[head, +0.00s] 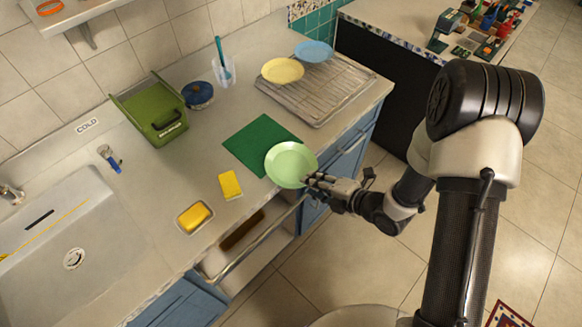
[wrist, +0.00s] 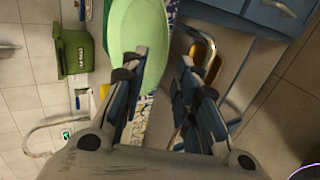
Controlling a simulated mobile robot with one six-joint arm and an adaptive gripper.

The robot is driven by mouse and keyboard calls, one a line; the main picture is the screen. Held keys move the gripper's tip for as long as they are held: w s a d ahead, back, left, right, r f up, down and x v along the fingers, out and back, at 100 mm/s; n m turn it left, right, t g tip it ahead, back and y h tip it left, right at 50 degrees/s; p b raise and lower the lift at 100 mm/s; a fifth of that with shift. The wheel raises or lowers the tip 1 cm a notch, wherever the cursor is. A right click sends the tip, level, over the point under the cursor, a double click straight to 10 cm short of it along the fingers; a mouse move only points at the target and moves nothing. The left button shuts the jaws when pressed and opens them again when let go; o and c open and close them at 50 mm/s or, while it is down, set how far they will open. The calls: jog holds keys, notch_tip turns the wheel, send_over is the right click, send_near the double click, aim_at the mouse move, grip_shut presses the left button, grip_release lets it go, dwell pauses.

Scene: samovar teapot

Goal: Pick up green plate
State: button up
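The light green plate (head: 291,164) is at the counter's front edge in the head view, overlapping the corner of a dark green mat (head: 262,140). My gripper (head: 314,182) is at the plate's right front rim. In the wrist view, the plate (wrist: 140,35) lies just ahead of my gripper (wrist: 160,85). The fingers are apart, and the left finger covers part of the plate. The near rim reaches toward the gap between the fingers. I cannot tell whether a finger touches it.
A yellow sponge (head: 230,184) and a small tray (head: 180,221) with a yellow piece lie left of the plate. A wire rack (head: 318,92) stands behind, with a yellow plate (head: 283,70) and a blue plate (head: 314,51). An open drawer (head: 250,250) with a rail is below the counter.

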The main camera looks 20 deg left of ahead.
jog(key=shift+w+a+f, duration=0.2)
jog(key=shift+a+f, duration=0.1)
jog(key=shift+a, duration=0.15)
jog(key=shift+c, duration=0.5)
grip_shut()
